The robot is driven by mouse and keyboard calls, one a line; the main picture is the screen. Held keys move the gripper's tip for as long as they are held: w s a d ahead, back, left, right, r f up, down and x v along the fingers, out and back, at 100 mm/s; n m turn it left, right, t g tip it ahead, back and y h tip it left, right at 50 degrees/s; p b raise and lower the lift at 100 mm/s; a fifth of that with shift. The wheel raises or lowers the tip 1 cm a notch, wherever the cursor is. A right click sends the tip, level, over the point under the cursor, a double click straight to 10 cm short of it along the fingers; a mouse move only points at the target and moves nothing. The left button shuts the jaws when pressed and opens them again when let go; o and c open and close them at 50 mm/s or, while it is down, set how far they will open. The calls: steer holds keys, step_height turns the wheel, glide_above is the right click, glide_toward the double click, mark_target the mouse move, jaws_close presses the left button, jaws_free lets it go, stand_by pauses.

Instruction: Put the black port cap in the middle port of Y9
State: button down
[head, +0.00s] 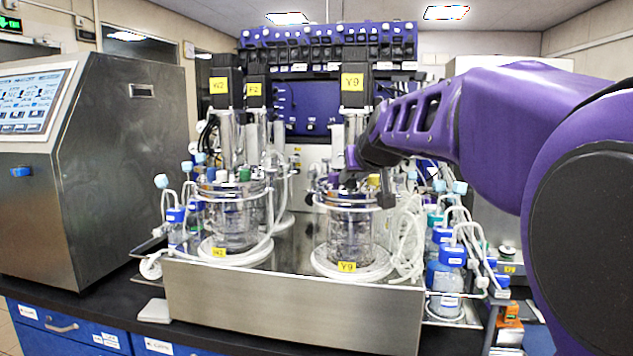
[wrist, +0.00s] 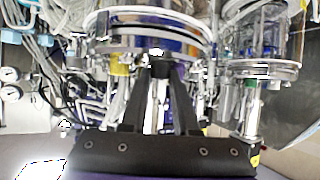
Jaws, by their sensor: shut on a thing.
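The Y9 vessel (head: 350,232) is a glass bioreactor with a metal head plate, at the middle of the head view, with yellow Y9 labels on its motor and base. My gripper (wrist: 160,70) is at the Y9 head plate, and its two black fingers close together toward their tips in the wrist view. It is shut on the black port cap (wrist: 158,57), a small dark piece between the fingertips, just at the metal rim. In the head view my arm hides part of the head plate. I cannot tell the middle port, or whether the cap touches it.
A twin vessel (head: 232,225) labelled like W2 stands left of Y9. White tubing and blue-capped bottles (head: 446,275) stand at the right. A steel control cabinet (head: 120,160) stands at the left. Motors and tubes crowd the space above both vessels.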

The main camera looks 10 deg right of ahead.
steer(key=shift+f, duration=0.15)
steer(key=c, duration=0.7)
jaws_free()
steer(key=shift+o, duration=0.2)
steer(key=shift+r, duration=0.2)
